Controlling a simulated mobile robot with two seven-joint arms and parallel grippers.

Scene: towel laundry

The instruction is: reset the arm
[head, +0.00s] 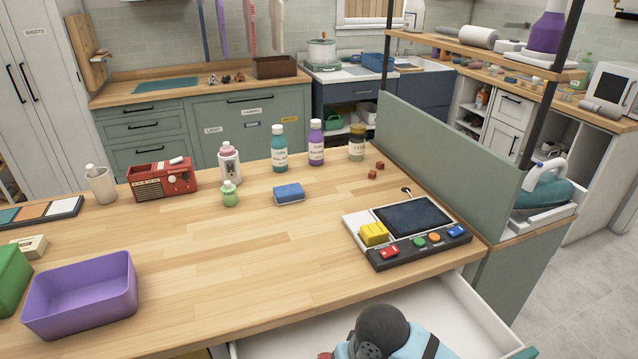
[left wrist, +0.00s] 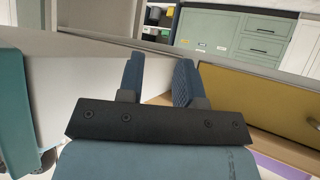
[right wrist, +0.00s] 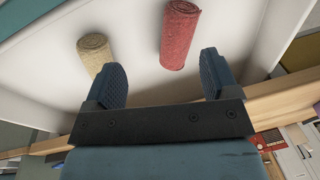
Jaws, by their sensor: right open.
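My right gripper (right wrist: 160,70) is open and empty in the right wrist view, its two blue fingers wide apart. It is over a white open drawer (right wrist: 135,90) holding a rolled beige towel (right wrist: 94,56) and a rolled red towel (right wrist: 180,35). Both rolls lie beyond the fingertips, apart from them. My left gripper (left wrist: 160,75) is open in the left wrist view, with a narrower gap and nothing visible between the fingers. In the head view my arm covers part of the drawer (head: 460,315); neither gripper's fingers show there.
The wooden counter (head: 230,270) holds a purple bin (head: 82,293), a button panel with a screen (head: 410,225), a blue sponge (head: 289,194), a red radio (head: 162,180) and several bottles. The counter's middle is clear. A yellow panel (left wrist: 260,105) is right of my left gripper.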

